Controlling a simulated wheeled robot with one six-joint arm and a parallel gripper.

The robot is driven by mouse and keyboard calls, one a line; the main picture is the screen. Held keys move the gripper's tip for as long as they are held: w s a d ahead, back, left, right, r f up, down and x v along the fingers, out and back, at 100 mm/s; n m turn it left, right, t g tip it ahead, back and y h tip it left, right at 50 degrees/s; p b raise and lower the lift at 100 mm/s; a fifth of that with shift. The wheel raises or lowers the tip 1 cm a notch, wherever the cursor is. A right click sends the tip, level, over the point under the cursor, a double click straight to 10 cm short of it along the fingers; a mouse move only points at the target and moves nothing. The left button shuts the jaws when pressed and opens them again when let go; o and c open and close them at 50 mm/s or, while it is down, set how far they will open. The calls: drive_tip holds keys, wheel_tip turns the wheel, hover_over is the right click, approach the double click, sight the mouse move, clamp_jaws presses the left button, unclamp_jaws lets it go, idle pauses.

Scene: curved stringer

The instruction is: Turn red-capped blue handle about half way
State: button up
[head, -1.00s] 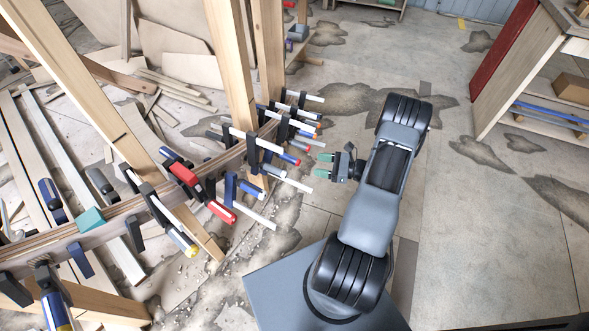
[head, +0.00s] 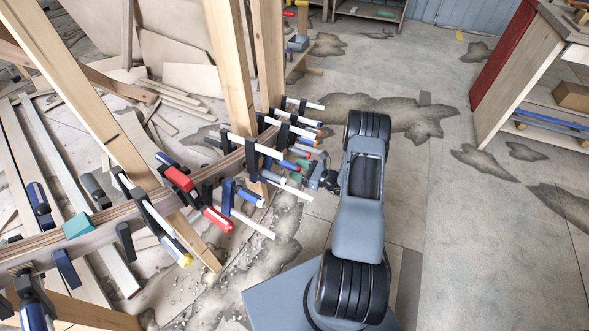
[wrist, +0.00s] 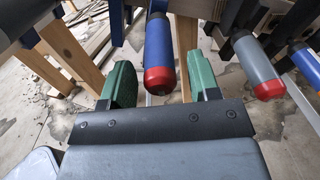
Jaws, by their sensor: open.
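The blue handle with the red cap (wrist: 159,55) shows in the wrist view, pointing toward the camera. My gripper (wrist: 160,76) is open, with one green finger on each side of this handle. A gap shows between the handle and each finger, and the red end lies close to the gripper's dark palm plate. In the head view my gripper (head: 312,172) is at the clamp row, right of the clamp ends. There the handle is small and partly mixed in with its neighbours, so I cannot make out its contact.
A grey handle with a red cap (wrist: 258,70) and another blue handle (wrist: 304,62) stand close on the right. Several clamps line the curved wooden stringer (head: 155,200). Wooden posts (head: 230,75) rise behind it. The floor (head: 480,240) at right is clear.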

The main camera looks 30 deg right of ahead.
drive_tip(key=shift+x, duration=0.9)
drive_tip(key=shift+c, duration=0.2)
drive_tip(key=c, duration=0.9)
